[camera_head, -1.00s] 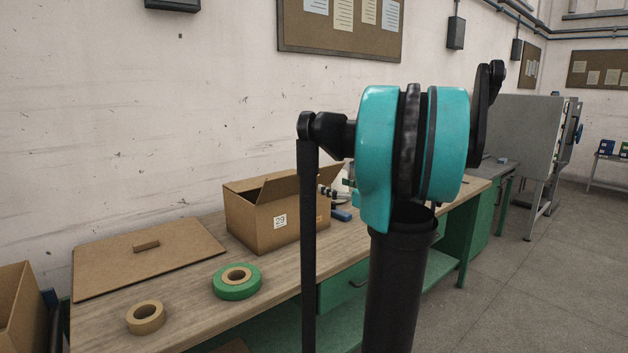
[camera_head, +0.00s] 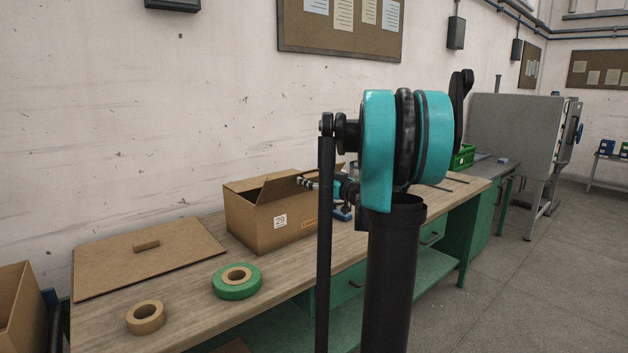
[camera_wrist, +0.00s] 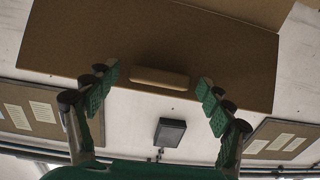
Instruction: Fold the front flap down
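The cardboard box (camera_head: 262,225), labelled 29, stands on the workbench with flaps raised at its top. My gripper (camera_head: 304,183) is above the box's right part in the head view, partly hidden behind my arm. In the wrist view, which looks upside down, a raised brown cardboard panel (camera_wrist: 110,45) with a pale bar-shaped tab (camera_wrist: 159,77) fills the top. I cannot tell for sure which flap this panel is. My gripper's green-padded fingers (camera_wrist: 158,100) are wide apart, one on each side of the tab, with nothing held between them.
A flat cardboard sheet with a small block (camera_head: 147,244) lies left of the box. A green tape roll (camera_head: 237,282) and a tan roll (camera_head: 146,317) lie in front. A green crate (camera_head: 463,157) stands farther right. Bare workbench surface (camera_head: 190,290) lies around the rolls.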

